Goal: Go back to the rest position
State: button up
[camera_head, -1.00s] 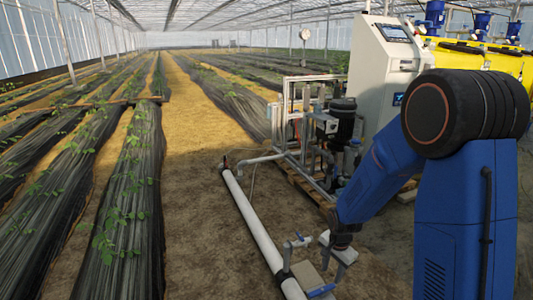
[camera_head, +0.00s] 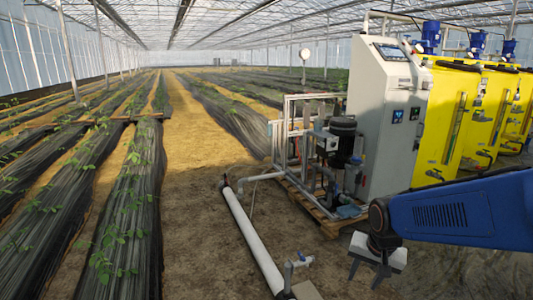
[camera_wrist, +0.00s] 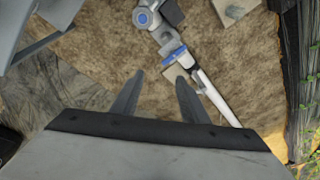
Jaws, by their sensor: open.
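My gripper (camera_head: 368,272) hangs from my blue arm at the lower right of the head view, above the bare soil and to the right of the white pipe (camera_head: 250,238). It holds nothing. In the wrist view the two dark fingers of my gripper (camera_wrist: 158,88) stand apart with soil between them. A valve with a blue handle (camera_wrist: 174,54) and the white pipe (camera_wrist: 214,96) lie below and beyond the fingertips, apart from them. In the head view a small tap (camera_head: 298,262) stands at the pipe's near end.
A pump skid (camera_head: 325,165) on a pallet stands behind my gripper, beside a grey control cabinet (camera_head: 388,120). Yellow tanks (camera_head: 450,120) stand at the right. Covered crop rows (camera_head: 130,190) run along the left. The soil path (camera_head: 205,130) between is clear.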

jog(key=s+d+r+n+t, duration=0.1)
jog(key=s+r, duration=0.3)
jog(key=s, duration=0.4)
jog(key=s+d+r+n+t, duration=0.1)
jog(key=s+r+n, duration=0.3)
jog(key=s, duration=0.4)
jog(key=shift+s+r, duration=0.35)
jog(key=shift+r, duration=0.1)
